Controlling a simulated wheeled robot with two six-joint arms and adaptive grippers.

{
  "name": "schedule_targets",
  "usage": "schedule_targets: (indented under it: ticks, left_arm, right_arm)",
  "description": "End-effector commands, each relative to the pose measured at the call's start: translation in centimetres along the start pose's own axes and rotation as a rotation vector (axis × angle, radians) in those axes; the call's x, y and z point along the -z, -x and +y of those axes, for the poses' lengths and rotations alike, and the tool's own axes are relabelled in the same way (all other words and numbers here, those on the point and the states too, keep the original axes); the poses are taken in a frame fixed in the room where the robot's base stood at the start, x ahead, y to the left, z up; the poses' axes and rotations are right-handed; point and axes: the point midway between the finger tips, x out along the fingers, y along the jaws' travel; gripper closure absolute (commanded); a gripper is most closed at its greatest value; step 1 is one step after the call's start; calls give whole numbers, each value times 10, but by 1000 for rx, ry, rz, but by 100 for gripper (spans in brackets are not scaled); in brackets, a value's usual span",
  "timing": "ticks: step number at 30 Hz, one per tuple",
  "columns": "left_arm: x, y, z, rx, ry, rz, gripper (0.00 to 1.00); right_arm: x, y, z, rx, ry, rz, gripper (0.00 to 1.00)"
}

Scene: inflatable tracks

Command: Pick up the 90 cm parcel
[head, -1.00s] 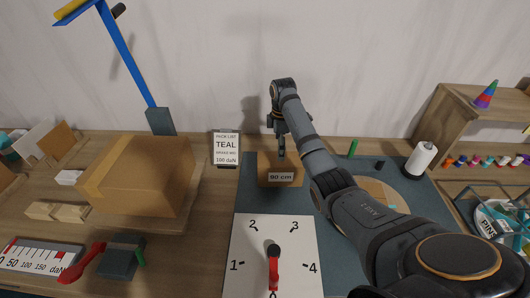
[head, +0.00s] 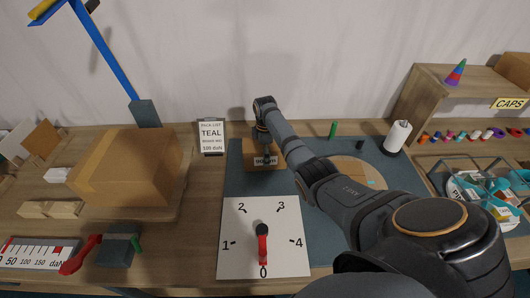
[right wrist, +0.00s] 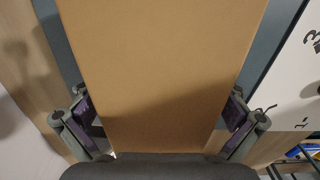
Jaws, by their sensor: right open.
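The 90 cm parcel (head: 283,158) is a small brown cardboard box with a pale label on its front. It rests at the back left of the dark mat. My right gripper (head: 264,153) is over it and pointing down, partly hiding the box and label. In the right wrist view the parcel (right wrist: 165,60) fills the middle, with one finger of the gripper (right wrist: 162,116) on each side. The jaws are open, and narrow gaps seem to show beside the cardboard. My left gripper is not in view.
A big carton (head: 130,170) stands to the left, beside a pack list sign (head: 211,137). A white dial board (head: 240,265) lies in front of the parcel. A paper roll (head: 397,136) and a wooden shelf (head: 425,90) are on the right.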

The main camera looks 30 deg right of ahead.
Motion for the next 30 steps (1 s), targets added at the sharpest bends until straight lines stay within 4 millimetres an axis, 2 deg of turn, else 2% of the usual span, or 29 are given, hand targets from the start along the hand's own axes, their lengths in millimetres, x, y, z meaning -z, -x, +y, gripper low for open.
schedule_targets:
  ticks: [2,6,15,24,30]
  left_arm:
    - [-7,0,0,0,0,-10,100]
    - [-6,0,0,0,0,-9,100]
    - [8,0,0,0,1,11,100]
    - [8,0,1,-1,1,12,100]
    - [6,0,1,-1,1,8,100]
  right_arm:
    - [0,-2,0,-1,0,0,0]
    - [0,-2,0,-1,0,0,0]
    - [0,-2,0,-1,0,0,39]
    - [0,-2,0,0,0,0,80]
    - [0,-1,1,-3,0,1,81]
